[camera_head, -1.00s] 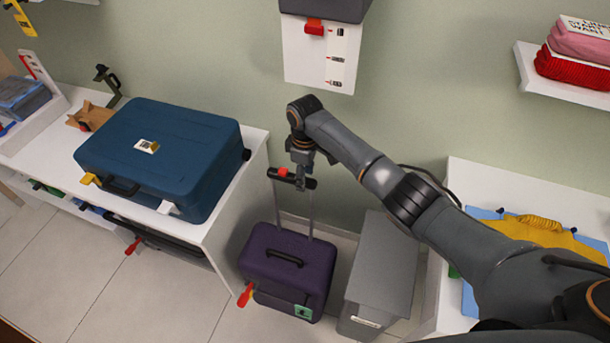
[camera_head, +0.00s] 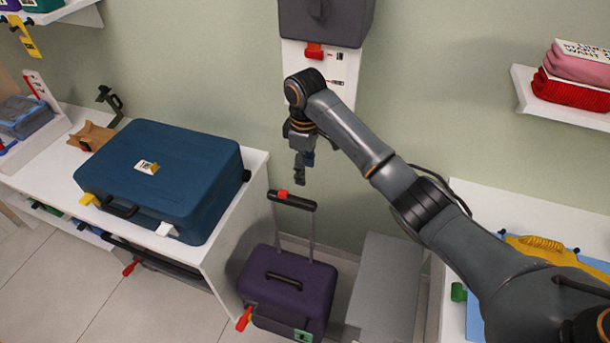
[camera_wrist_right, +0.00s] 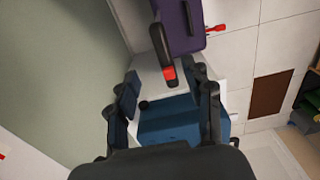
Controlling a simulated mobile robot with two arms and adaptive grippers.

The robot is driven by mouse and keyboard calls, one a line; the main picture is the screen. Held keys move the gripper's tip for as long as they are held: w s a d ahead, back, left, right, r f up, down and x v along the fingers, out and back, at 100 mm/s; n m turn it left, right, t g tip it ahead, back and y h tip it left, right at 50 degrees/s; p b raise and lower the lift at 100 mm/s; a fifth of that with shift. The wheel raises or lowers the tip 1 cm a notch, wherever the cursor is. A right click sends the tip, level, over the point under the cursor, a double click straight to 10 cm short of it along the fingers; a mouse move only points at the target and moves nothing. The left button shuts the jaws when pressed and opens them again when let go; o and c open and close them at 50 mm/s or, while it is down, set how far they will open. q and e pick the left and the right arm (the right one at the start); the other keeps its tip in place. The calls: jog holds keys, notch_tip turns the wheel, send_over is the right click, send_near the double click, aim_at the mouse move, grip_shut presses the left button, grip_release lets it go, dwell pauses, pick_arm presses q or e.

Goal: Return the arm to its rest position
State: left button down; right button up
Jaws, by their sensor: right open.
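My right arm reaches in from the lower right of the head view. Its right gripper (camera_head: 301,174) hangs pointing down, empty, just above the black pull handle (camera_head: 295,200) of the purple suitcase (camera_head: 287,290). In the right wrist view the two fingers (camera_wrist_right: 160,92) are spread apart, and the handle with its red button (camera_wrist_right: 169,73) lies beyond the fingertips, not gripped. The suitcase stands upright on the floor with its handle extended. My left gripper is not in view.
A blue suitcase (camera_head: 160,180) lies on the white bench (camera_head: 235,215) at left. A grey bin (camera_head: 385,300) stands right of the purple suitcase. A white wall panel with a dark box (camera_head: 322,22) is behind the arm. A shelf with folded red cloth (camera_head: 572,92) is at right.

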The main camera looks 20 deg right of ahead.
jog(key=shift+s, duration=0.1)
dwell(0.4)
jog(key=s+a+f+m+t+y, duration=0.1)
jog(key=s+a+f+m+y, duration=0.2)
jog(key=s+f, duration=1.05)
jog(key=s+d+r+m+t+h, duration=0.1)
jog(key=s+d+r+m, duration=0.2)
jog(key=s, duration=0.8)
jog(key=s+d+m+t+h, duration=0.25)
jog(key=s+d, duration=0.35)
jog(key=s, duration=0.5)
notch_tip(320, 180, down, 31)
jog(key=s+g+b, duration=0.2)
jog(key=b, duration=0.1)
jog(key=s+d+f+g+b, duration=0.1)
jog(key=s+d+f+b, duration=0.1)
jog(key=s+f, duration=1.3)
jog(key=shift+s+d+f+b, duration=0.3)
jog(key=shift+f+b, duration=0.05)
jog(key=shift+f, duration=0.45)
